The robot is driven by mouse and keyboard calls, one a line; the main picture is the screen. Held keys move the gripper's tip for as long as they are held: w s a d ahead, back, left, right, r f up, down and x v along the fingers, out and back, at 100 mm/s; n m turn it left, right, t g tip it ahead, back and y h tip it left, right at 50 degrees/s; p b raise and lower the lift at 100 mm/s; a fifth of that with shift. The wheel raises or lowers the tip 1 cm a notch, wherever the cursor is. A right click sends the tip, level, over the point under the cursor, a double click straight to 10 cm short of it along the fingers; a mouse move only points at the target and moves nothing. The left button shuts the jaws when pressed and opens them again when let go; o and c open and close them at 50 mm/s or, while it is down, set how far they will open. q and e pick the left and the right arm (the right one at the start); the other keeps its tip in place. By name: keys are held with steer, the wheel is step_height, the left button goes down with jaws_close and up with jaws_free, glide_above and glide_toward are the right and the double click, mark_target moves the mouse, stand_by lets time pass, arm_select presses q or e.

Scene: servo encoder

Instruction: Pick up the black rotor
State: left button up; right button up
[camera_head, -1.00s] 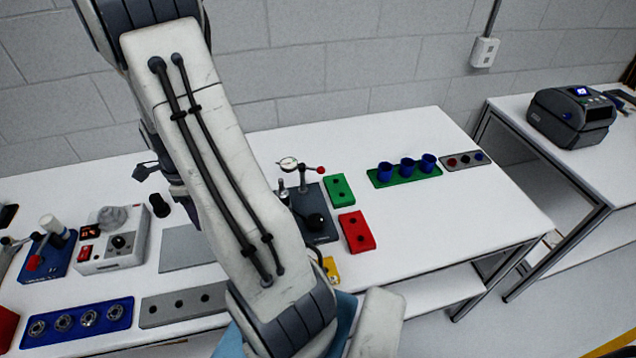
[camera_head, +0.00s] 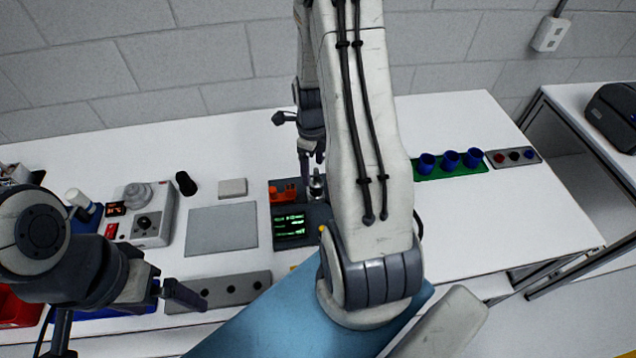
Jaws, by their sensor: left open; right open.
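A short black cylinder (camera_head: 186,183), which looks like the black rotor, lies on the white table behind the grey mat, right of the box with a dial. Nothing holds it. My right gripper (camera_head: 311,166) is open and points down over a dark fixture, to the right of the black cylinder. A small metal cylinder (camera_head: 317,190) stands on the fixture just below its fingers. I cannot tell whether they touch. My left gripper (camera_head: 185,294) is open, low at the left, in front of the grey mat and over the grey tray with holes.
The dark fixture with a green-lit screen (camera_head: 289,226) and orange parts stands mid-table. A grey mat (camera_head: 222,230), a white block (camera_head: 232,188) and the dial box (camera_head: 146,218) are near the cylinder. Blue cups (camera_head: 450,160) stand on a green tray at right. My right arm hides the middle.

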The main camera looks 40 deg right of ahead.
mark_target(316, 177)
steer(key=shift+s+f+p, duration=0.15)
steer(key=shift+f+p, duration=0.25)
steer(key=shift+f, duration=0.15)
steer(key=f, duration=0.1)
steer(key=f+p, duration=0.1)
steer(key=f, duration=0.1)
steer(key=shift+s+d+f, duration=0.1)
steer(key=shift+s+d, duration=0.05)
steer(key=shift+d, duration=0.1)
steer(key=shift+f+p, duration=0.3)
steer(key=shift+f, duration=0.25)
jaws_close()
